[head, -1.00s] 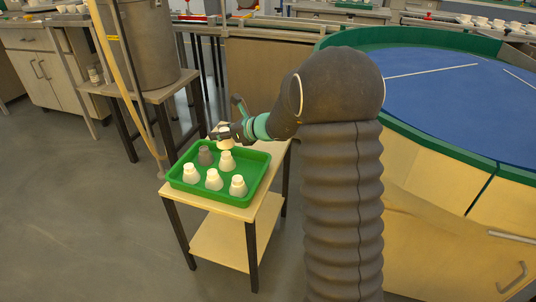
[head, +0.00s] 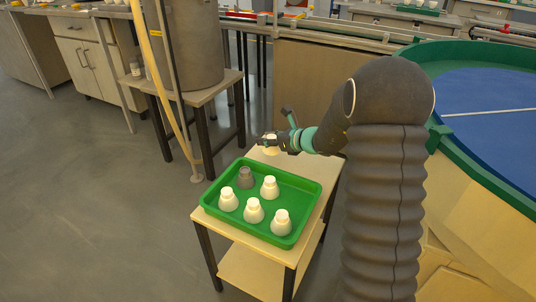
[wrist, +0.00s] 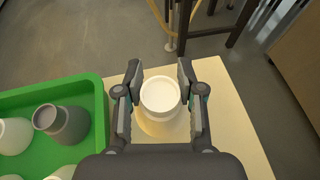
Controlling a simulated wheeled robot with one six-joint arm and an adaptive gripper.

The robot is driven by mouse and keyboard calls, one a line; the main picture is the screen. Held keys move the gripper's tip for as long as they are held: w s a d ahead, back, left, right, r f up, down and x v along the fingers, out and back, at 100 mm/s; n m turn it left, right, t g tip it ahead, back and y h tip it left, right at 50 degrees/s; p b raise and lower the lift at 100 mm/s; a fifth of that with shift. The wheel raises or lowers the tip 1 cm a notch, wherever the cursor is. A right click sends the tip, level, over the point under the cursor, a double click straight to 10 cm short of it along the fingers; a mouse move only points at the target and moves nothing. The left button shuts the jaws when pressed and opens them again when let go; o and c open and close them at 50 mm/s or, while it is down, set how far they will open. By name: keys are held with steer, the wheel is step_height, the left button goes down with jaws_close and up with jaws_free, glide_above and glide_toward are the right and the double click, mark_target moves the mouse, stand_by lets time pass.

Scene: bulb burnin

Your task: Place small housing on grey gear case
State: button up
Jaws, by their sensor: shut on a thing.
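My gripper (wrist: 160,88) is shut on a white, round, cup-like housing (wrist: 161,95), one finger on each side. In the head view my gripper (head: 270,142) holds this housing beyond the far edge of the green tray (head: 213,216). In the wrist view it is over bare wood beside the tray. A grey housing (head: 246,178), which looks like the grey gear case, stands upright in the tray's far left part. It also shows in the wrist view (wrist: 68,122), left of my gripper and apart from it. How high the held housing is cannot be told.
Several white housings, such as the front one (head: 282,223), stand in the tray with the grey one. The tray is on a small wooden table (head: 252,250). Behind is a metal drum (head: 190,45) on a stand. A round blue-topped table (head: 485,105) is at the right.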

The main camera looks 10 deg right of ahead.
mark_target(268, 149)
steer(key=shift+f, duration=2.35)
steer(key=o, duration=0.9)
